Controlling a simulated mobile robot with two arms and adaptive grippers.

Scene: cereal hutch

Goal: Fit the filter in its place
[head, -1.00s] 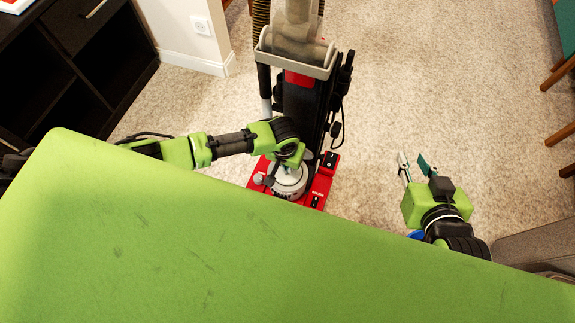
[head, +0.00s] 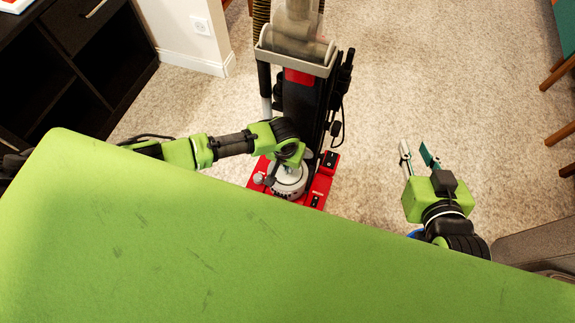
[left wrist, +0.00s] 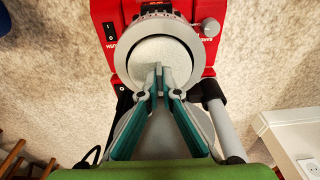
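The white round filter (left wrist: 150,55) sits inside the grey ring-shaped housing (left wrist: 122,62) on the red base of the vacuum cleaner (left wrist: 107,12). Its near part is hidden behind my left fingers. My left gripper (left wrist: 160,75) is over the filter with its fingertips together; I cannot tell whether they touch or only hover over it. In the head view the housing (head: 289,191) shows under my left wrist, and the left fingertips are mostly hidden. My right gripper (head: 417,153) is open and empty over the carpet to the right.
The upright vacuum body (head: 300,100) stands behind the base, with a hose and dark cord beside it. A dark shelf unit (head: 75,70) is at the left and wooden chair legs (head: 560,73) are at the right. Carpet between is clear.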

